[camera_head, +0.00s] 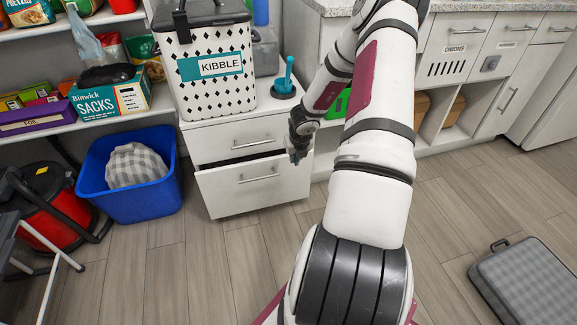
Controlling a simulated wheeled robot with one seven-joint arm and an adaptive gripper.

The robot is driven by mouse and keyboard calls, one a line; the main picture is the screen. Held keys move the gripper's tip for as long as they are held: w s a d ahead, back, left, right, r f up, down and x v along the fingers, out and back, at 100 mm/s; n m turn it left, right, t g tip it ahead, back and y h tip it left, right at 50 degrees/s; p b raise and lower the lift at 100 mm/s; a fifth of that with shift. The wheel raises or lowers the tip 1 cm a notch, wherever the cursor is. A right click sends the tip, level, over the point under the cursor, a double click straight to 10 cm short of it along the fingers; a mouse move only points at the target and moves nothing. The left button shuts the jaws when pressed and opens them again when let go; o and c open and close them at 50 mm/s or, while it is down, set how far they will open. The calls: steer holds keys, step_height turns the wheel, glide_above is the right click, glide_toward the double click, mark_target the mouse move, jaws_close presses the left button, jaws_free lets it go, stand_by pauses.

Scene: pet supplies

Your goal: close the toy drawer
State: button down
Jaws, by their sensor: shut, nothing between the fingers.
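A small white cabinet with two drawers stands against the back counter. Its lower drawer (253,186) is pulled out, with a dark gap showing above its front, and has a metal bar handle. The upper drawer (238,143) looks shut and has a similar handle. Nothing seen marks which one is the toy drawer. My gripper (294,161) is shut and empty, pointing down near the right end of the lower drawer's front. I cannot tell whether it touches the drawer. The inside of the lower drawer is mostly hidden.
A kibble bin (206,62) and a teal-handled item (285,80) stand on the cabinet top. A blue tub (130,200) with a checked cloth sits left of the cabinet. A red vacuum (48,215) is further left. A grey case (530,285) lies at right. The floor before the drawers is clear.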

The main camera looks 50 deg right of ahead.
steer(key=w+d+f+b, duration=0.2)
steer(key=w+d+f, duration=0.3)
steer(key=f, duration=0.4)
steer(key=shift+w, duration=0.4)
stand_by(0.4)
